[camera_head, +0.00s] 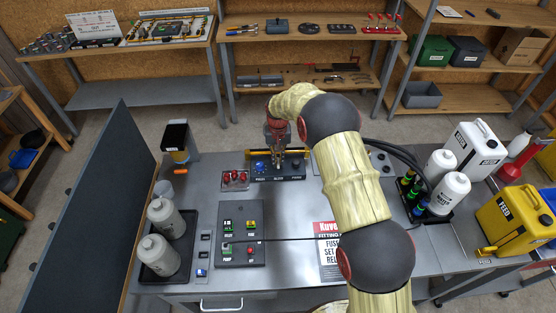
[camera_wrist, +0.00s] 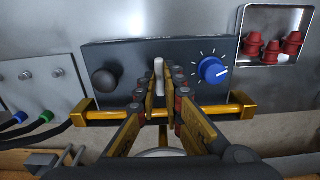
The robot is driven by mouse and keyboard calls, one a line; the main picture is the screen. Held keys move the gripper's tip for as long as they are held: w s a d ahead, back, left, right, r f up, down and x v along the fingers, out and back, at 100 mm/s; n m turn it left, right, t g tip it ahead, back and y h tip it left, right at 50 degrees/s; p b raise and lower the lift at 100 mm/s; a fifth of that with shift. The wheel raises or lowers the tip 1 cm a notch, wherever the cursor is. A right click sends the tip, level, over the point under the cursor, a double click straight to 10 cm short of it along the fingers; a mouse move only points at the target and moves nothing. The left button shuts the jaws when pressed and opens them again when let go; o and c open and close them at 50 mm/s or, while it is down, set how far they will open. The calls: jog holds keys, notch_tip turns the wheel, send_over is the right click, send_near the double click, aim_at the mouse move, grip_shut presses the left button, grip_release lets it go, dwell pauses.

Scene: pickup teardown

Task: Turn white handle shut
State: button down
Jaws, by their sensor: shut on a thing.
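The white handle (camera_wrist: 158,68) is a small upright lever in the middle of a dark control panel (camera_wrist: 135,52) in the wrist view. It stands between a black knob (camera_wrist: 104,80) on the left and a blue dial (camera_wrist: 213,70) on the right. My gripper (camera_wrist: 162,88) has its two fingers on either side of the handle, shut on it. In the head view my gripper (camera_head: 278,156) is over the panel (camera_head: 278,178) at the back of the bench, and it hides the handle there. The blue dial (camera_head: 260,166) shows to its left.
A yellow rail (camera_wrist: 100,116) runs along one edge of the panel, under my fingers. A tray of red caps (camera_head: 235,179) sits close beside the panel. A button box (camera_head: 242,248), bottles (camera_head: 160,255) and a yellow can (camera_head: 515,220) also stand on the bench.

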aim_at(278, 161)
jog(key=shift+r, duration=0.1)
jog(key=c, duration=1.9)
grip_release()
notch_tip(278, 161, up, 12)
jog(key=shift+f, duration=0.1)
